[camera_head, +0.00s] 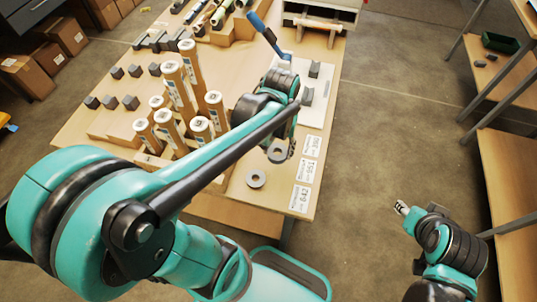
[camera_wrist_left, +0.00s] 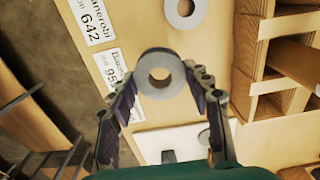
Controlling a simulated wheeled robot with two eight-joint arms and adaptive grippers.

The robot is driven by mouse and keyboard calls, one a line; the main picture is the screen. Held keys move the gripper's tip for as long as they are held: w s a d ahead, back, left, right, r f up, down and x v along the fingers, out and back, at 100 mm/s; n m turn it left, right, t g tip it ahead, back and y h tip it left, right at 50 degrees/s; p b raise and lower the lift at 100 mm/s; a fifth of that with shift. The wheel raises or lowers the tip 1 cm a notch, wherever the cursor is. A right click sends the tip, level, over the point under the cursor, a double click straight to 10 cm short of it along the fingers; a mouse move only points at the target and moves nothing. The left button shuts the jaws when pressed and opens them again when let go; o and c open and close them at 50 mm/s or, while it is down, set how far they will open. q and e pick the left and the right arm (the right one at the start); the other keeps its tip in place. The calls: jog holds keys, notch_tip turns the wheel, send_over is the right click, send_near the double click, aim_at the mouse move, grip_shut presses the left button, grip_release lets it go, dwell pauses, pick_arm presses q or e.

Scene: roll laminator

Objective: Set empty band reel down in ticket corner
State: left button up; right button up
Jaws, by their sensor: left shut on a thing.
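My left gripper (camera_head: 280,143) is shut on a grey ring-shaped band reel (camera_wrist_left: 160,75) and holds it over the near right part of the table. The reel shows between both fingers in the left wrist view, its round hole facing the camera. A second grey reel (camera_head: 256,179) lies flat on the table near its front edge; it also shows in the left wrist view (camera_wrist_left: 185,10). Paper tickets (camera_head: 300,198) with printed numbers lie along the table's right edge, beside the held reel. My right gripper (camera_head: 402,208) is off the table at the right; its finger opening is too small to tell.
Several tall rolls (camera_head: 172,85) stand in a wooden rack left of my left forearm. Dark blocks (camera_head: 130,102) sit further left. A laminator (camera_head: 320,20) with a blue-handled lever (camera_head: 262,33) is at the back. Bare tabletop (camera_head: 232,188) surrounds the lying reel.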

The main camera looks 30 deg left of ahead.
pick_arm(q)
jog(key=a+f, duration=0.1)
jog(key=a, duration=0.1)
jog(key=w+a+f+b, duration=0.1)
jog(key=a, duration=0.1)
jog(key=w+a+f, duration=0.1)
jog(key=a+f, duration=0.1)
jog(key=shift+w+b, duration=0.25)
jog(key=shift+b, duration=0.1)
jog(key=shift+d+f+b, duration=0.1)
jog(key=shift+f+b, duration=0.8)
jog(key=shift+f, duration=1.05)
jog(key=shift+f, duration=0.15)
jog(key=o, duration=1.2)
jog(key=shift+c, duration=0.2)
